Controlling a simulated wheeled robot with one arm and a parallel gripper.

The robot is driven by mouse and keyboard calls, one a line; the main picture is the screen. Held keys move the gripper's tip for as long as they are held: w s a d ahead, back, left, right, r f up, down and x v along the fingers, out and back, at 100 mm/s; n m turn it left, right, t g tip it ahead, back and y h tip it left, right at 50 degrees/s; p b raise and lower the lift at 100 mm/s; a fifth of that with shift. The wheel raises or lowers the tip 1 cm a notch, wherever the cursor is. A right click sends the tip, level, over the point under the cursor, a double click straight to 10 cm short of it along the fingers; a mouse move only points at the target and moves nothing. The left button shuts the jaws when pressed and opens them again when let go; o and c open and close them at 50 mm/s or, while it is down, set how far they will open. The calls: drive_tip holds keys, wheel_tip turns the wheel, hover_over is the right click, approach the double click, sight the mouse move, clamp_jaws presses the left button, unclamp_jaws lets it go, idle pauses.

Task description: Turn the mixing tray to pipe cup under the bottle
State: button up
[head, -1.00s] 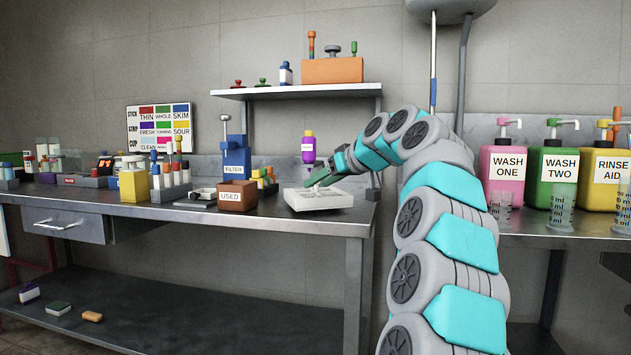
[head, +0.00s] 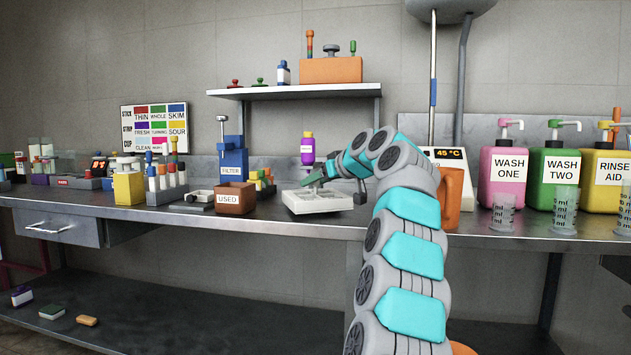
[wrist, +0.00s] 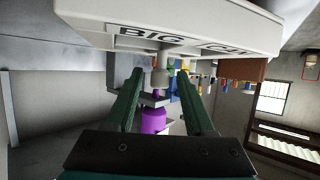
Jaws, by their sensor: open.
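The white mixing tray (head: 318,207) lies on the steel bench, with lettering reading partly "BIG" on its edge (wrist: 185,32) in the wrist view. A small pale grey knob (wrist: 160,78) shows at the tray between my fingers. My gripper (head: 310,182) has dark green fingers, held low over the tray. In the wrist view my gripper (wrist: 160,92) is open, with a finger on each side of the knob; I cannot tell whether either touches it. The purple bottle (head: 308,147) hangs above and behind the tray; it also shows between the fingers (wrist: 153,121).
A brown "USED" box (head: 235,198) and a blue filter stand (head: 232,160) are left of the tray. A wall shelf (head: 300,91) is above. A brown jug (head: 453,195) and wash bottles (head: 504,175) stand right of my arm.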

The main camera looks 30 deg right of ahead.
drive_tip(key=shift+w+f, duration=0.1)
drive_tip(key=shift+w, duration=0.15)
clamp_jaws()
idle(0.3)
idle(0.9)
